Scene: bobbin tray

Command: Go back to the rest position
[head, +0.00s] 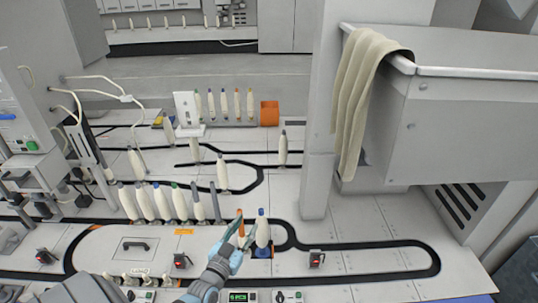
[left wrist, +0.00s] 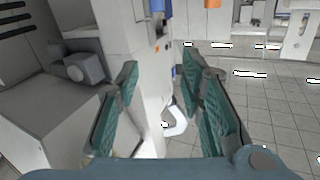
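My left gripper (head: 238,238) comes in from the bottom in the head view, above the near part of the track table. In the left wrist view my left gripper (left wrist: 155,95) has its two green fingers wide apart with nothing held between them. A cream bobbin with a blue top (head: 262,232) stands just right of the gripper, upright on a dark blue holder. An orange-topped bobbin (head: 240,222) shows beside the fingers, partly hidden by them. A row of cream bobbins (head: 162,203) stands left of the gripper. My right gripper is in neither view.
A white pillar (head: 315,130) and a grey box draped with a beige cloth (head: 360,90) stand at the right. The table's right front (head: 375,270) is mostly clear.

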